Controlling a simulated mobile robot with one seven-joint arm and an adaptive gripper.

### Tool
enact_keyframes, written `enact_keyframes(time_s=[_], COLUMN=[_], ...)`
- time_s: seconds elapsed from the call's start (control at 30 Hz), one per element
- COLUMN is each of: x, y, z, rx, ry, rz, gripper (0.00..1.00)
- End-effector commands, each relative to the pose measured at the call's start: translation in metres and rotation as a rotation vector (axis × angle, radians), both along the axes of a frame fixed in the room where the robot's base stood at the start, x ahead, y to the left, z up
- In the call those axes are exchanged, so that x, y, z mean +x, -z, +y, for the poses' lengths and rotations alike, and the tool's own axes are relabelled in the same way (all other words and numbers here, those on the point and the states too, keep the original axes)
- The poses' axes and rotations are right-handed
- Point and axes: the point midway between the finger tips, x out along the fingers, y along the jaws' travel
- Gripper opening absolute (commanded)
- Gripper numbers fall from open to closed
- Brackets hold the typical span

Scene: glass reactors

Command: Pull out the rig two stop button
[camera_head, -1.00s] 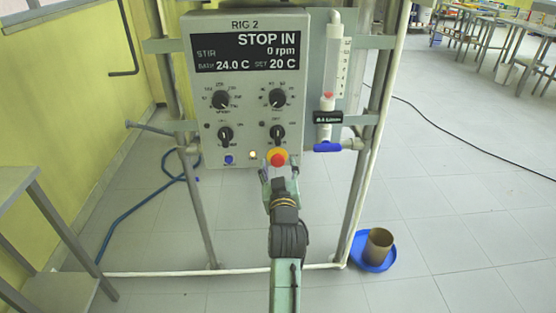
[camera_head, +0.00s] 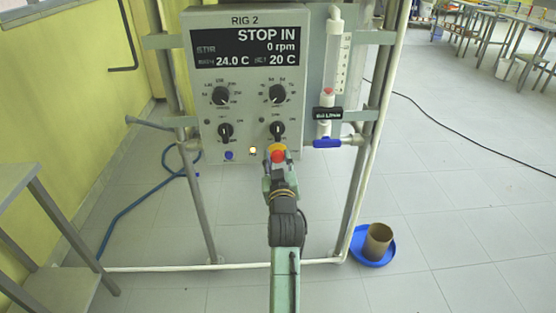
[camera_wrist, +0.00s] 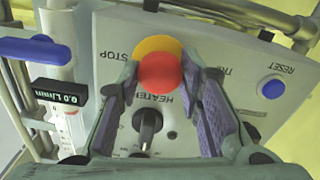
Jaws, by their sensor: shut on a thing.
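The rig two stop button has a red mushroom head (camera_head: 278,156) on a yellow collar at the bottom of the RIG 2 panel (camera_head: 208,110). The display (camera_head: 245,48) reads STOP IN, 0 rpm, 24.0 C and SET 20 C. My gripper (camera_head: 278,163) is at the button. In the wrist view, the red head (camera_wrist: 161,72) sits between the fingertips of my gripper (camera_wrist: 165,73), one on each side, with the yellow collar behind it. The jaws are shut on the red head.
A black heater knob (camera_wrist: 148,122) is close to the button, and a blue reset button (camera_wrist: 272,88) is on the same panel. A blue-handled valve (camera_head: 327,143) and flow tube stand right of the panel. A blue dish with a brown beaker (camera_head: 378,243) is on the floor.

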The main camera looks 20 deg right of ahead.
Motion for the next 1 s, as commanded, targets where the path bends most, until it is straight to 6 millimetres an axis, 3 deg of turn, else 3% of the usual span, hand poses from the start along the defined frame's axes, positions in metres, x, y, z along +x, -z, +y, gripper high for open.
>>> enact_keyframes(time_s=[0.27,1.0], x=[0.000,-0.011], y=[0.000,0.000], z=[0.000,0.003], rx=[0.000,0.000], ry=[0.000,-0.001], rz=[0.000,0.001], gripper=[0.00,0.00])
